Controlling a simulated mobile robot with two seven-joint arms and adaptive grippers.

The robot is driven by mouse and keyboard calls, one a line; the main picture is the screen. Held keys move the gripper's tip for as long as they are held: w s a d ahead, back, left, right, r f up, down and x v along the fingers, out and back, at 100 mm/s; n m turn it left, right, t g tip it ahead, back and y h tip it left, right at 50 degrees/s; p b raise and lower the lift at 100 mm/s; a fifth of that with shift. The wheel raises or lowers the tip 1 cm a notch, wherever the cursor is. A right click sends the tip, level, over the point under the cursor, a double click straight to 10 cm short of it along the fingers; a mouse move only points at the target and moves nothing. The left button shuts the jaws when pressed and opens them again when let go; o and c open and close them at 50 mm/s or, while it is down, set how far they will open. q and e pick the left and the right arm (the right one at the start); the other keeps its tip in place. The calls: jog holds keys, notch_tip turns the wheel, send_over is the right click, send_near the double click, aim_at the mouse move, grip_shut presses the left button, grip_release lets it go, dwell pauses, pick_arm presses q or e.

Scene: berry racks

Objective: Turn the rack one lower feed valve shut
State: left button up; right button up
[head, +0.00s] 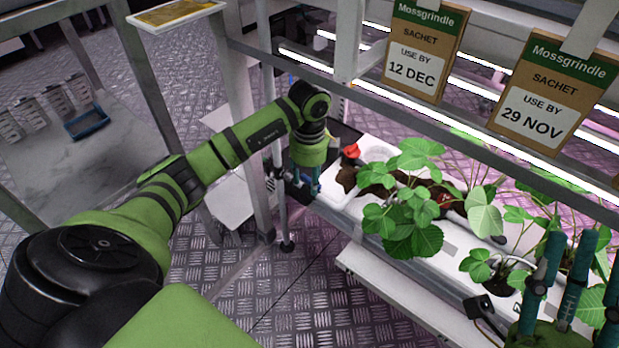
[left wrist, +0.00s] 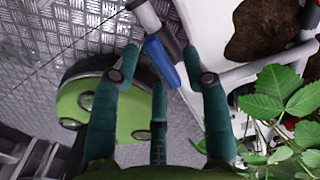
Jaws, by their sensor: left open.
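My left gripper (head: 304,180) is at the near left end of the white planting trough (head: 338,190), with its fingers pointing down. In the left wrist view its teal fingers (left wrist: 160,68) are spread on both sides of a blue valve lever (left wrist: 157,58). The lever is attached to a pale pipe (left wrist: 143,14). I cannot tell whether any finger touches the lever. A red part (head: 351,151) shows on top at the trough's end. My right gripper (head: 563,285) is at the lower right, with its fingers apart and empty.
Strawberry plants (head: 412,240) grow in the trough beside my left gripper. Sachet cards (head: 423,55) hang from the rack's upper rail. A rack post (head: 262,150) stands left of the gripper. A grey table (head: 60,165) with a blue tray (head: 86,122) stands at the left.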

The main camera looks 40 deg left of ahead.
pick_arm(q)
grip_shut()
